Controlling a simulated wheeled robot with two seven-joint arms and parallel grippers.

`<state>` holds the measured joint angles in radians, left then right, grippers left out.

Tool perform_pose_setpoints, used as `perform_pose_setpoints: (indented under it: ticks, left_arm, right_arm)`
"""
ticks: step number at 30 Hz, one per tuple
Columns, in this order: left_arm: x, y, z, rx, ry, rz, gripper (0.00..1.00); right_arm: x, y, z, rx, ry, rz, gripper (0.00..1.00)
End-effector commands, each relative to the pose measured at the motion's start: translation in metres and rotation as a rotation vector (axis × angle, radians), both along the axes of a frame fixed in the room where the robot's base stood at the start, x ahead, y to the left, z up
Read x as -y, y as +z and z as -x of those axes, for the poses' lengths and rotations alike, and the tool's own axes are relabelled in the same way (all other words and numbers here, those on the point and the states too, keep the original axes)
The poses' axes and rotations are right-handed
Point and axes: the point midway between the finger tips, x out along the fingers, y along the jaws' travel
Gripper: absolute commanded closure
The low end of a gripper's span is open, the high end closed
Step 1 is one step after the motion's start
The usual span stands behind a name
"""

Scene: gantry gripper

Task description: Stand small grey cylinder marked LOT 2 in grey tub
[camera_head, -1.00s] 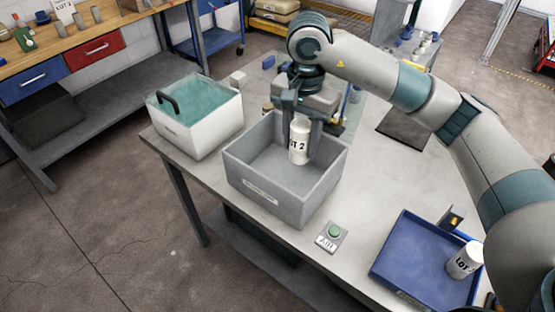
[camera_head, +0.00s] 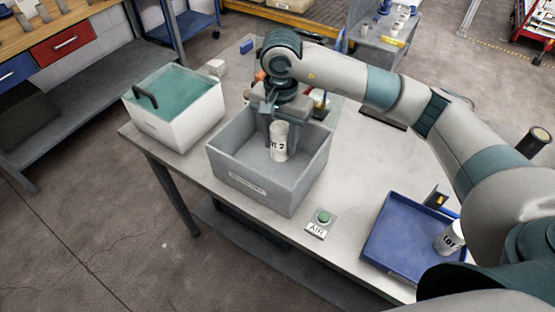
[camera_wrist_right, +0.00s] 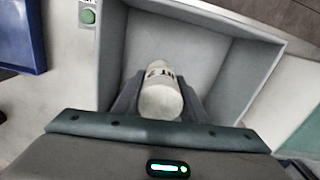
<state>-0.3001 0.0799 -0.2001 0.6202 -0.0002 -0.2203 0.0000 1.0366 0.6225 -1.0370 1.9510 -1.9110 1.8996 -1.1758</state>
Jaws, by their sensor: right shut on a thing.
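The small pale grey cylinder (camera_head: 279,145), with part of its LOT 2 mark showing, is upright inside the grey tub (camera_head: 246,182). My right gripper (camera_head: 281,128) reaches down into the tub and is shut on the cylinder, one finger on each side. In the right wrist view the cylinder (camera_wrist_right: 160,98) sits between the fingers, with the tub floor (camera_wrist_right: 190,50) beyond it. I cannot tell whether its base touches the floor. My left gripper is not in view.
A white bin with a teal inside (camera_head: 170,122) stands left of the tub. A green button (camera_head: 323,217) is in front. A blue tray (camera_head: 400,250) at the right holds another white cylinder (camera_head: 448,239) marked LOT. Bare tabletop (camera_head: 365,165) lies between tub and tray.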

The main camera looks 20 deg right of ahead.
Motion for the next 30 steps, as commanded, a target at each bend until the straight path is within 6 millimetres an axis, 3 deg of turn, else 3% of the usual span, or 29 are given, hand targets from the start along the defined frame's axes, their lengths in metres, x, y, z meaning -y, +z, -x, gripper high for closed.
perform_pose_setpoints:
  ticks: [7, 21, 30]
  left_arm:
    - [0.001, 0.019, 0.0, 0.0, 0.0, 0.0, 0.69]
    - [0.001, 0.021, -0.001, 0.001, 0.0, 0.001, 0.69]
    - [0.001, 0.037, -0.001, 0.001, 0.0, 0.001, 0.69]
  right_arm:
    - [0.0, -0.031, 0.001, -0.002, -0.002, -0.001, 0.98]
    - [0.0, -0.041, 0.0, 0.0, 0.0, -0.001, 0.98]
    - [0.0, -0.071, 0.0, -0.001, -0.002, -0.001, 0.98]
